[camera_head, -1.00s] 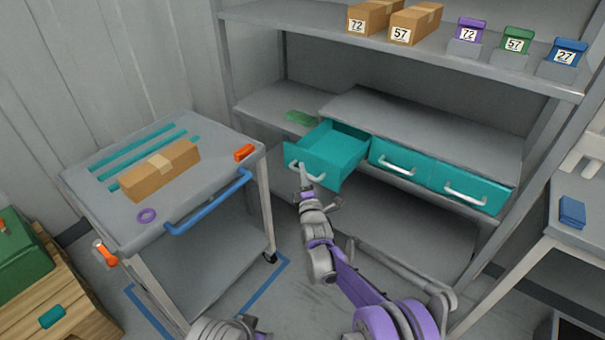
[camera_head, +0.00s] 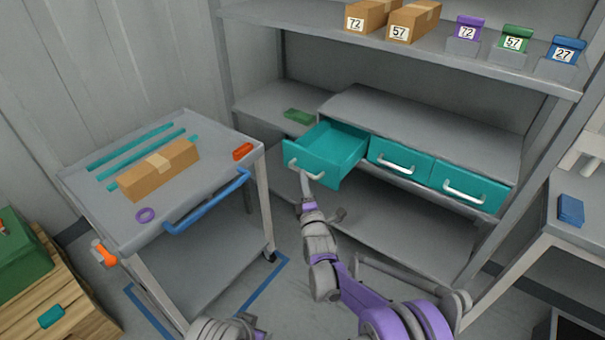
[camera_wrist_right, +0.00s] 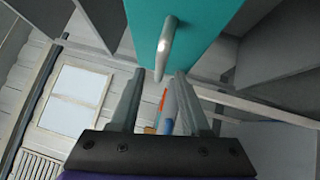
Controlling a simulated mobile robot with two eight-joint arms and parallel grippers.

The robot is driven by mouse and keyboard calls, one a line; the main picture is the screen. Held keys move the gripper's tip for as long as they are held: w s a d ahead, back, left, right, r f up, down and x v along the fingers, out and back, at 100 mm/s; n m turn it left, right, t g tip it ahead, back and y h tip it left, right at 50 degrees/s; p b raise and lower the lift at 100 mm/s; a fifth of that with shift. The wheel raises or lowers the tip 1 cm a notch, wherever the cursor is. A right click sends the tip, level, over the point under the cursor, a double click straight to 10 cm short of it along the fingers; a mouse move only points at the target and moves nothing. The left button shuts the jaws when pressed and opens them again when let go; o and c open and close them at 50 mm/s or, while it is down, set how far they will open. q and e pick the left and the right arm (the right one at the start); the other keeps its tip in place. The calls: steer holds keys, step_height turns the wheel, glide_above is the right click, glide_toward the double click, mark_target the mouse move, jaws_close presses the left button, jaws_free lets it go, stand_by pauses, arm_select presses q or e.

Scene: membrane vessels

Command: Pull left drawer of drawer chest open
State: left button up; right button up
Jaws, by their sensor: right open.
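The drawer chest (camera_head: 430,112) stands on the shelf with three teal drawers in a row. Its left drawer (camera_head: 318,171) is pulled out and looks empty inside; the other two are shut. The left drawer's silver handle (camera_head: 306,171) also shows in the right wrist view (camera_wrist_right: 166,45), on the teal front (camera_wrist_right: 195,30). My right gripper (camera_head: 306,187) is just below and in front of that handle. In the wrist view its fingers (camera_wrist_right: 159,78) are apart, with the handle's end seen between the tips; I cannot tell whether they touch it. My left gripper is not visible.
A grey cart (camera_head: 105,225) with a blue handle stands at the left, bearing a cardboard box (camera_head: 158,170). Boxes (camera_head: 412,22) and small coloured containers sit on the upper shelf (camera_head: 300,18). A table with a blue item (camera_head: 571,210) is at the right.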

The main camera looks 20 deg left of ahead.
steer(key=r+v, duration=0.1)
steer(key=v, duration=0.5)
steer(key=shift+s+f, duration=0.3)
steer(key=shift+f, duration=0.25)
steer(key=shift+d, duration=0.1)
steer(key=s+d+r+m+g+h, duration=0.25)
steer(key=s+d+m, duration=0.3)
steer(key=d, duration=0.45)
steer(key=s+d+r+m+g+h, duration=0.1)
steer(key=s+d+m+g+h, duration=0.25)
steer(key=d+m, duration=0.45)
steer(key=s+d+f+m+g+h, duration=0.15)
steer(key=s+d+m, duration=0.3)
steer(key=s, duration=0.45)
steer(key=s+d+f+m+g, duration=0.3)
steer(key=s+d, duration=0.3)
steer(key=s, duration=0.3)
steer(key=s+d+f+m+g+h, duration=0.1)
steer(key=s+d+f+m+g, duration=0.15)
steer(key=s+d, duration=0.45)
step_height(320, 180, up, 14)
steer(key=a+m+p, duration=0.1)
steer(key=p, duration=1.1)
steer(key=shift+s+a+f+t, duration=0.2)
steer(key=shift+s+t, duration=0.05)
steer(key=shift+t, duration=0.15)
